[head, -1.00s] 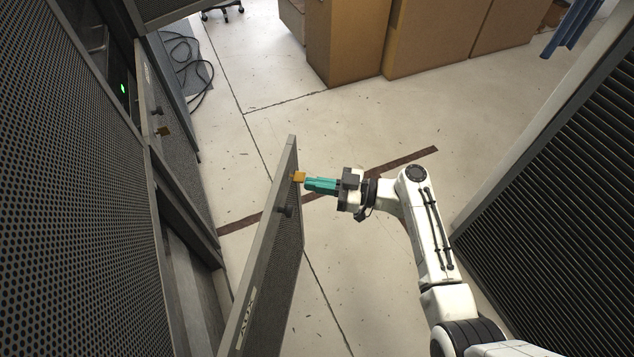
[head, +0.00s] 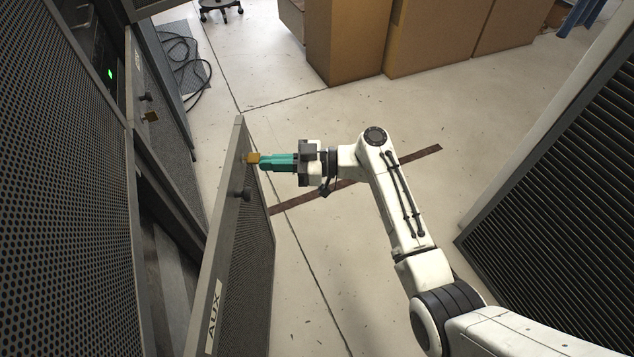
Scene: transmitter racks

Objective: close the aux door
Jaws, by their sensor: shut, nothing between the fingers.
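The aux door (head: 247,245) is a dark perforated panel with a grey frame and an AUX label (head: 214,318) low in the picture. It stands ajar, swung out from the rack at left. A dark knob (head: 243,194) and a yellow tab (head: 252,158) sit near its far edge. My gripper (head: 263,162), with teal fingers, is shut and empty. Its tips are at the yellow tab on the door's outer face and appear to touch it. The dark rack opening (head: 165,260) shows behind the door.
Another perforated door (head: 165,120) with a knob and yellow tab is beyond, at left. A louvred cabinet (head: 560,220) stands at right. Cardboard boxes (head: 345,45) and cables (head: 185,60) are at the back. The floor between is clear.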

